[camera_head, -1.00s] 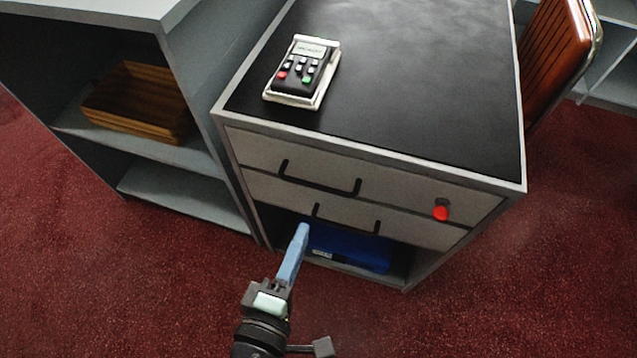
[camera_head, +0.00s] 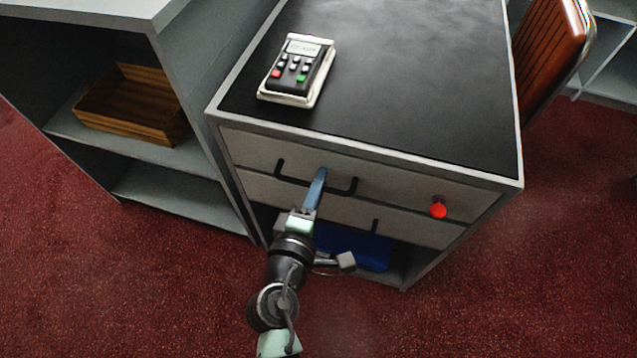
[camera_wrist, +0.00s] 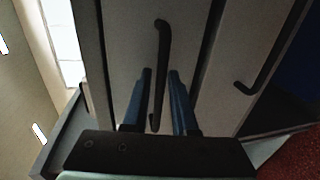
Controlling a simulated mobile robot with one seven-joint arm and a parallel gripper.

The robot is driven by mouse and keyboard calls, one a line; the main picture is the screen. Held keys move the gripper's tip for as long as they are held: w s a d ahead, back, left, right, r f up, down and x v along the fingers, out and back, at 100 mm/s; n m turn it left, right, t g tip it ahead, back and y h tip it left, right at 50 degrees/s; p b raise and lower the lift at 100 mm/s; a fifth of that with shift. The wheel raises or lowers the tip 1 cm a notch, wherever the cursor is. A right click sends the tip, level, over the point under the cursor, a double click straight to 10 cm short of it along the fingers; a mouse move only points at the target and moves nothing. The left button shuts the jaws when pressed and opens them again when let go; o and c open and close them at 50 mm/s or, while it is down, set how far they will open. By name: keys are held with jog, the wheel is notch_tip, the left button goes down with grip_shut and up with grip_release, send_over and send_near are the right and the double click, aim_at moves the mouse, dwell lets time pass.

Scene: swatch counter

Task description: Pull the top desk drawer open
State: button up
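The top desk drawer (camera_head: 395,183) has a pale front that looks flush with the desk (camera_head: 420,90). Its black bar handle (camera_head: 293,181) is partly covered by my gripper (camera_head: 320,174). In the wrist view, the two blue fingers of my gripper (camera_wrist: 159,75) are apart. The top drawer's handle (camera_wrist: 163,45) runs between them, and its far end extends past the fingertips. I cannot tell whether either finger touches it. The lower drawer (camera_head: 410,225) has a similar handle, which shows at the right in the wrist view (camera_wrist: 262,72).
A red knob-like item (camera_head: 438,210) sticks out at the right of the drawer fronts. A card terminal (camera_head: 298,70) lies on the desk top. A grey shelf unit (camera_head: 180,205) with a wooden tray (camera_head: 130,120) stands close at left. Red carpet (camera_head: 480,310) is open in front.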

jog(key=shift+c, duration=0.2)
grip_shut()
dwell(1.1)
